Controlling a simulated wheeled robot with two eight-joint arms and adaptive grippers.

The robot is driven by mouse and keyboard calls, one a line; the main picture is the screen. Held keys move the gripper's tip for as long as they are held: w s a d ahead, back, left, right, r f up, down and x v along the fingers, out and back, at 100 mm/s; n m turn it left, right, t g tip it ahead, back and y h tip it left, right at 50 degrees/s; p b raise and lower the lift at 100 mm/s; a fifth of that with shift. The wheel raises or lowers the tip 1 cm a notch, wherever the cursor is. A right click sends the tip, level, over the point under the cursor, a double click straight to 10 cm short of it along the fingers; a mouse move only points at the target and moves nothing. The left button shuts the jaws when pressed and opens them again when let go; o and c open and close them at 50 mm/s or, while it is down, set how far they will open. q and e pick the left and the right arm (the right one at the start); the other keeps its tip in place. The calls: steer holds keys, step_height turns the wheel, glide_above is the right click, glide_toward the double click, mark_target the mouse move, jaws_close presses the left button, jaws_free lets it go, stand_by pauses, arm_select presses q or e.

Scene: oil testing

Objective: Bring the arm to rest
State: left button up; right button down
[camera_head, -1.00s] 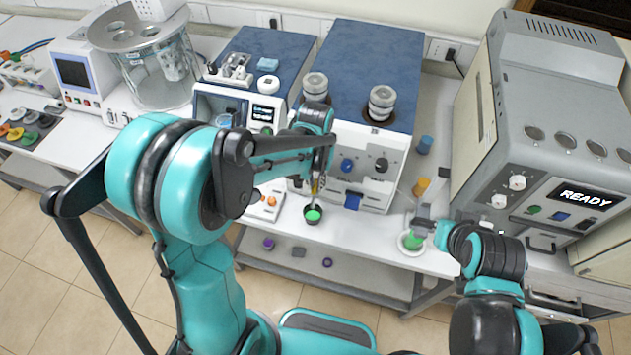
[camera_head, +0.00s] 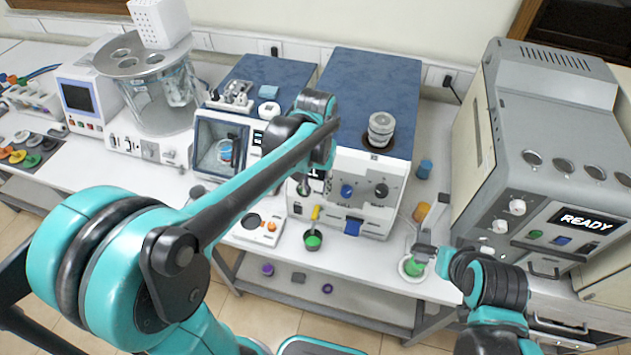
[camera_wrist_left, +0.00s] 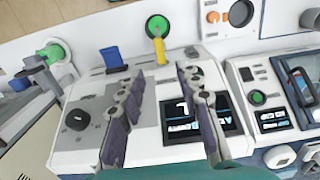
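My left gripper (camera_head: 306,185) is in front of the blue-topped machine (camera_head: 345,190), above the counter edge. In the left wrist view its two fingers (camera_wrist_left: 161,76) are spread with nothing held between them. A black cup (camera_head: 304,240) with green contents stands on the counter below, with a yellow-handled tool (camera_head: 315,214) upright in it. The tool also shows in the left wrist view (camera_wrist_left: 160,50), beyond the fingertips. My right gripper (camera_head: 424,250) is beside a pale round dish with green contents (camera_head: 412,267). Its fingers are too small to read.
A large grey machine with a READY display (camera_head: 585,219) stands at the right. A small chamber unit (camera_head: 226,145) and a glass bath (camera_head: 150,95) stand at the left. A lower shelf (camera_head: 350,308) runs under the counter.

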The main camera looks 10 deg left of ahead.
arm_select(q)
step_height(320, 180, up, 2)
stand_by(0.6)
steer(key=s+a+f+t+b, duration=0.2)
steer(key=s+f+t+b, duration=0.1)
steer(key=s+f+b, duration=0.3)
steer(key=s+a+f+t+b, duration=0.3)
steer(key=s+f+t+b, duration=0.1)
steer(key=f+b, duration=0.5)
steer(key=shift+s+b, duration=0.3)
steer(key=shift+s, duration=0.55)
steer(key=shift+r, duration=0.15)
stand_by(1.4)
